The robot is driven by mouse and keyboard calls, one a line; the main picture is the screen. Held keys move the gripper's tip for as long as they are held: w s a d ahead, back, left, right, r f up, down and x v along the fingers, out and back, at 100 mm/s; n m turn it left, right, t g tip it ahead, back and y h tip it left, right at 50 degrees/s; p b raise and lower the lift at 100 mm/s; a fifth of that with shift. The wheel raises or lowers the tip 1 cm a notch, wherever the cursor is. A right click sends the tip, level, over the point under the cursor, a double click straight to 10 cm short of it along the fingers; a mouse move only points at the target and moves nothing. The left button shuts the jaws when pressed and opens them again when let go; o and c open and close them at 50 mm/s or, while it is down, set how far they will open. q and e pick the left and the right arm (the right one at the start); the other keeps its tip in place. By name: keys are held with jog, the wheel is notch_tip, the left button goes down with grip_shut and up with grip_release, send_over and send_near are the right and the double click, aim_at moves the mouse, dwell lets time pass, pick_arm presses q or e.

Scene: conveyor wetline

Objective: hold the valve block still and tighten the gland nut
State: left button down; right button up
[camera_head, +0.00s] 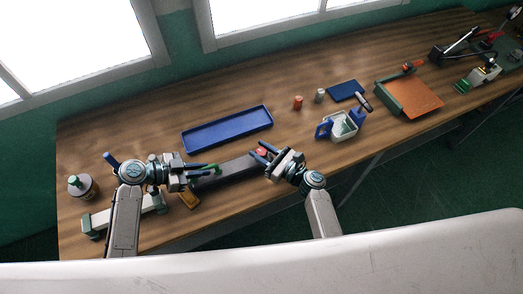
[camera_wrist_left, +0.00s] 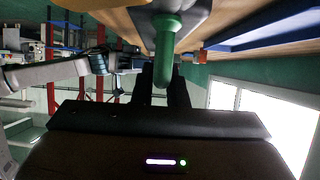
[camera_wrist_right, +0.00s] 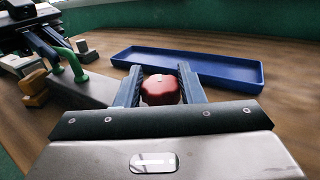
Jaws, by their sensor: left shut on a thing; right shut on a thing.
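The valve block, a long dark grey bar (camera_head: 236,170), lies on the wooden table between my two grippers. A green curved handle (camera_wrist_right: 73,63) stands on its left end. My left gripper (camera_head: 214,171) is shut on this handle, which shows between its fingers in the left wrist view (camera_wrist_left: 165,45). The red scalloped gland nut (camera_wrist_right: 160,89) is at the bar's right end. My right gripper (camera_head: 260,152) is shut on the nut, with one finger on each side of it. The fingers partly hide the nut in the head view.
An empty blue tray (camera_head: 226,131) lies just behind the bar. A white bin (camera_head: 342,128), a red cylinder (camera_head: 297,103) and a grey one (camera_head: 319,95) stand to the right. An orange mat (camera_head: 415,95) lies farther right. A jar (camera_head: 81,187) stands at the left end.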

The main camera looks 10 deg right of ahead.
dwell(0.3)
jog(key=o, duration=1)
jog(key=v, duration=1.2)
notch_tip(320, 180, up, 7)
dwell(0.3)
